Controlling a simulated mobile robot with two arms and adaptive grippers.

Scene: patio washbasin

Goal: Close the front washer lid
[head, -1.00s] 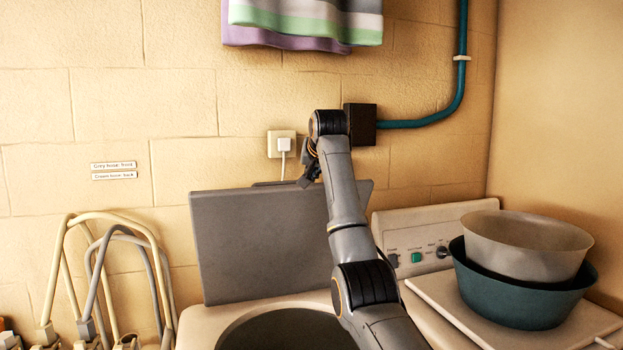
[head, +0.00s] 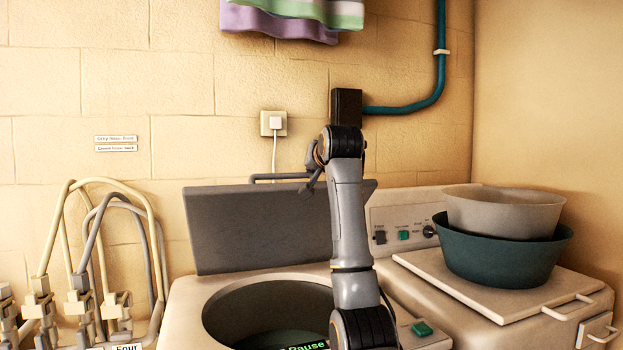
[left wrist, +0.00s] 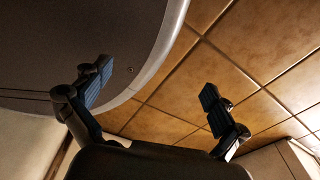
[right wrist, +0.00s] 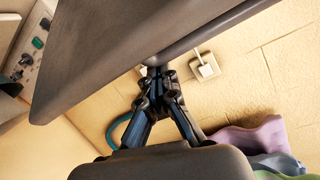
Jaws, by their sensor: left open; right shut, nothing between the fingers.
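The front washer's grey lid (head: 255,232) stands raised over the round tub opening, tipped a little forward from its hinge side. The front washer (head: 185,305) is cream, its dark opening partly covered by my right arm. My right gripper (head: 311,180) is at the lid's upper edge, towards its right end. In the right wrist view, my right gripper (right wrist: 157,82) is shut and empty, with its tips against or just behind the lid's edge (right wrist: 190,45); contact is unclear. My left gripper (left wrist: 155,92) is open and empty above the tiled floor.
A teal basin (head: 500,262) with a pale bowl (head: 505,212) inside stands on a second machine's lid (head: 450,285) at the right. Hoses and taps (head: 100,250) are at the left. A wall socket (head: 272,123) and a hanging cloth (head: 290,20) are behind.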

